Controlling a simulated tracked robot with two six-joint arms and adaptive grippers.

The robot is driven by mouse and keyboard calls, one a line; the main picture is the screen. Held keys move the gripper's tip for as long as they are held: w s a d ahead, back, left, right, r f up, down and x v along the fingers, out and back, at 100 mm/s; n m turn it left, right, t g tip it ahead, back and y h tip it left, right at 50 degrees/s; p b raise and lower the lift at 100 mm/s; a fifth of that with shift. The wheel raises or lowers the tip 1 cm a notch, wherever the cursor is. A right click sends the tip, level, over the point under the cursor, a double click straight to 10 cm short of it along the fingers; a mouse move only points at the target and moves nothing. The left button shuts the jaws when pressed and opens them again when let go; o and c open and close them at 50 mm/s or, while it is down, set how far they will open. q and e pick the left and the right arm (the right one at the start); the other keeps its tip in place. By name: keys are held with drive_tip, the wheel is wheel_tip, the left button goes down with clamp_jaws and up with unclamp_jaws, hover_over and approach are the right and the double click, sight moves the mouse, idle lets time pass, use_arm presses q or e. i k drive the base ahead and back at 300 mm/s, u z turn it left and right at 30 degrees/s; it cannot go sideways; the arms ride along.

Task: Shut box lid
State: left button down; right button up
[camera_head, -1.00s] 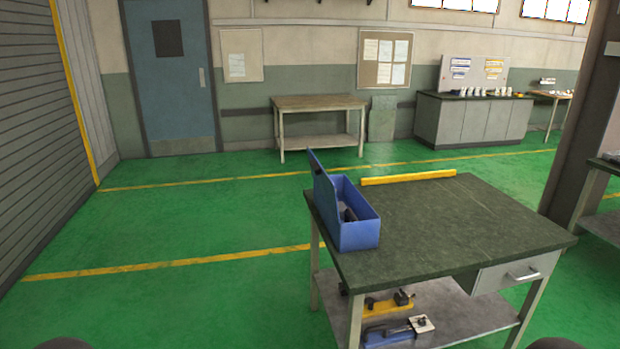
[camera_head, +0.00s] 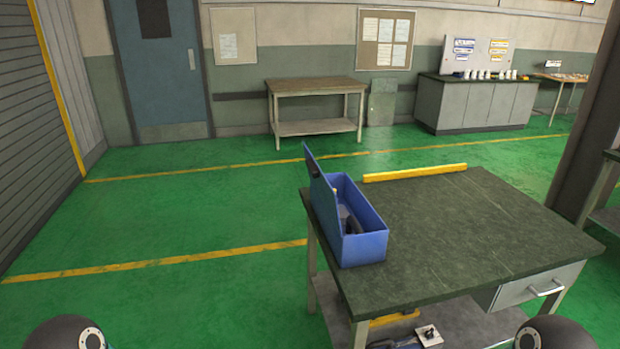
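A blue box (camera_head: 364,249) stands on the left edge of the dark-topped workbench (camera_head: 470,225). Its blue lid (camera_head: 321,190) is open, standing upright and leaning slightly outward along the box's left side. Dark items (camera_head: 351,222) lie inside the box; I cannot tell what they are. Only dark rounded parts of my arms show at the bottom left and bottom right corners. Neither gripper is in view, and nothing of mine touches the box.
A yellow bar (camera_head: 415,173) lies along the bench's far edge. A drawer (camera_head: 538,286) is at its front right, and tools (camera_head: 412,338) sit on its lower shelf. The bench top right of the box is clear. Green floor is open to the left. A dark pillar (camera_head: 590,130) stands at right.

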sight(328, 196)
drive_tip(key=u, duration=0.05)
drive_tip(key=i, duration=0.15)
drive_tip(key=z, duration=0.1)
drive_tip(key=k, duration=1.35)
drive_tip(key=u, duration=0.35)
drive_tip(key=i, duration=2)
drive_tip(key=z, duration=0.45)
